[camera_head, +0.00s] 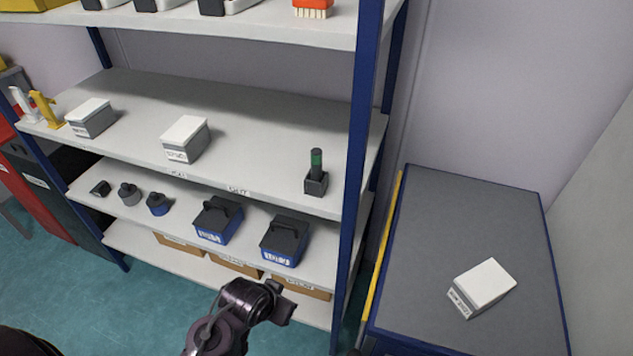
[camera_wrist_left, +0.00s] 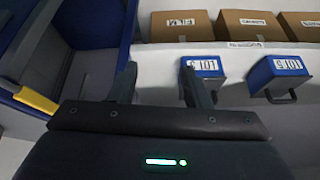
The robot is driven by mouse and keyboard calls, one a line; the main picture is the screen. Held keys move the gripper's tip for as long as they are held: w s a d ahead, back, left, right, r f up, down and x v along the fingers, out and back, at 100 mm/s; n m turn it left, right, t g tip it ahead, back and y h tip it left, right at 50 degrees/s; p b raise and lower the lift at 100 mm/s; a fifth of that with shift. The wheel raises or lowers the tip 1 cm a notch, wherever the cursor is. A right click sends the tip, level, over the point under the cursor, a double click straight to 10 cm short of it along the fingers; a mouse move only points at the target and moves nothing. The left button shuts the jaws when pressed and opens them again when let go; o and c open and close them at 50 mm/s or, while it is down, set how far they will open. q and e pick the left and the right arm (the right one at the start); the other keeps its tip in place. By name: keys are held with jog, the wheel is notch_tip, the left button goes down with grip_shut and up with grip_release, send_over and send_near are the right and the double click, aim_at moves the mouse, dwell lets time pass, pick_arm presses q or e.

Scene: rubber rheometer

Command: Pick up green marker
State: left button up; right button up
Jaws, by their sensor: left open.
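The green marker (camera_head: 316,158) is dark with a green band. It stands upright in a small dark square holder (camera_head: 316,183) at the right end of the middle shelf, near the blue post. My left gripper (camera_head: 283,303) is low in front of the shelving, below and well apart from the marker. In the left wrist view my left gripper's two fingers (camera_wrist_left: 160,85) are spread with nothing between them. The marker does not show in that view. My right gripper is not in view.
The blue shelf post (camera_head: 359,150) stands just right of the holder. White-lidded boxes (camera_head: 186,139) sit further left on the same shelf (camera_head: 250,110). Blue cases (camera_head: 284,243) stand on the shelf below. A grey-topped table (camera_head: 460,230) at right bears another white-lidded box (camera_head: 483,287).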

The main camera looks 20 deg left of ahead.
pick_arm(q)
jog(key=w+r+t+h, duration=0.1)
jog(key=w+r+t, duration=0.35)
jog(key=r, duration=0.35)
jog(key=w+r+t+h, duration=0.1)
jog(key=w+r+t, duration=0.2)
jog(key=w+r, duration=0.35)
jog(key=m+t+h, duration=0.1)
jog(key=t+h, duration=0.2)
jog(key=t, duration=0.1)
send_near(313, 164)
jog(key=x, duration=0.4)
jog(key=p+x, duration=0.1)
jog(key=x, duration=0.5)
jog(key=shift+p, duration=0.4)
jog(key=shift+w+d+f, duration=0.2)
jog(key=shift+w, duration=0.35)
grip_shut()
jog(key=shift+r, duration=0.1)
notch_tip(313, 164, up, 20)
jog(key=shift+b, duration=0.35)
